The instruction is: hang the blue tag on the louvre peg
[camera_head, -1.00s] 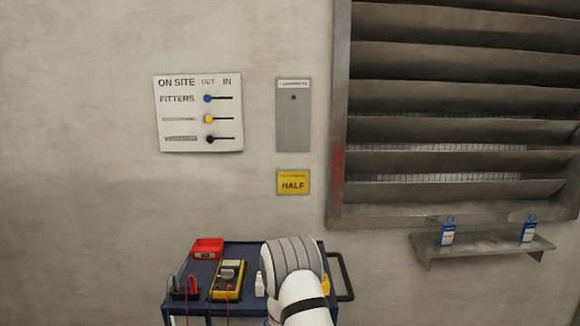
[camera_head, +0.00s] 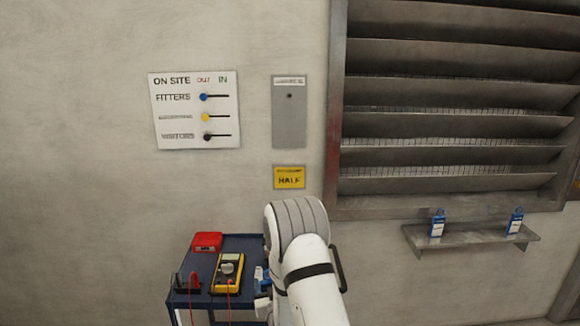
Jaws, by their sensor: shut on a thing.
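A grey plate (camera_head: 289,125) hangs on the wall left of the louvre (camera_head: 455,130). It has a small white label, too blurred to read surely, and one bare dark peg (camera_head: 290,96) near its top. My white arm rises at the bottom centre, in front of the cart's right part. My gripper cannot be made out; the arm's own links hide that area. A small blue piece (camera_head: 261,273) shows at the arm's left edge; I cannot tell if it is the blue tag or part of my arm. Two blue items with white labels, left (camera_head: 437,223) and right (camera_head: 515,220), stand on the ledge.
The metal ledge (camera_head: 470,237) juts out below the louvre. A blue cart (camera_head: 240,244) carries a red box (camera_head: 207,242), a yellow multimeter (camera_head: 228,273) and probe leads. The ON SITE board (camera_head: 194,110) and yellow HALF sign (camera_head: 289,178) are on the wall.

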